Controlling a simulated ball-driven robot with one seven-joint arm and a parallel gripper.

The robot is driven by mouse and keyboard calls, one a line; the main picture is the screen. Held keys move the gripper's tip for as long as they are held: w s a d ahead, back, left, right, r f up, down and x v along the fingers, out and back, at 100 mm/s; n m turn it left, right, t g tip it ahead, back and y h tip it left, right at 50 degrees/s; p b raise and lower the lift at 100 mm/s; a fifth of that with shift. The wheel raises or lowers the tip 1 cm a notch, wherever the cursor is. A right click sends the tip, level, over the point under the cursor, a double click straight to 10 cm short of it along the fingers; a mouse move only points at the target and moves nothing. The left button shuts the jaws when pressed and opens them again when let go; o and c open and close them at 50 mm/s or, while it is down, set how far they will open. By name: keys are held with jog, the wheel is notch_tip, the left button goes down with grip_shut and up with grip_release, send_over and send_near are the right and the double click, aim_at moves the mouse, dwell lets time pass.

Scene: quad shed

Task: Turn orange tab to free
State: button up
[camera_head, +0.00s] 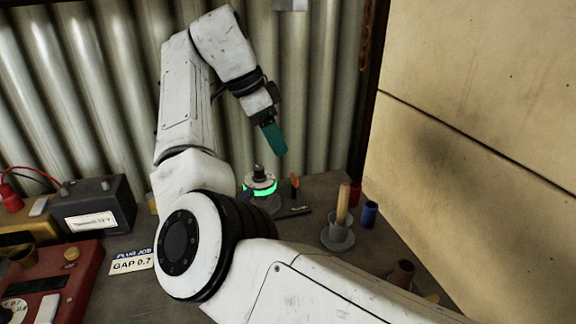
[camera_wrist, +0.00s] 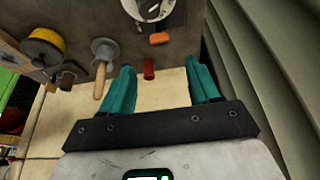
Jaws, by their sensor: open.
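The orange tab (camera_head: 294,182) stands upright just right of a round fixture (camera_head: 260,180) with a glowing green ring on the bench. In the wrist view the orange tab (camera_wrist: 159,38) shows at the top, below the white rim of the round fixture (camera_wrist: 150,14). My gripper (camera_head: 280,149) is above and behind the fixture, apart from it and from the tab. In the wrist view my gripper (camera_wrist: 160,68) has its two teal fingers spread with nothing held between them. The tab lies beyond the fingertips.
A grey funnel-like cup with a wooden handle (camera_head: 342,208) stands right of the fixture, near a blue cylinder (camera_head: 369,214) and a dark red cylinder (camera_head: 354,194). A battery (camera_head: 94,205) and a red box (camera_head: 60,280) are at left. Corrugated and tan walls border the bench.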

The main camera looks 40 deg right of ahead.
aim_at(294, 175)
jog(key=b+x, duration=0.1)
jog(key=x, duration=0.9)
jog(key=shift+s+d+f, duration=0.1)
jog(key=shift+f, duration=0.2)
jog(key=shift+c, duration=0.4)
jog(key=c, duration=1)
jog(key=shift+o, duration=0.2)
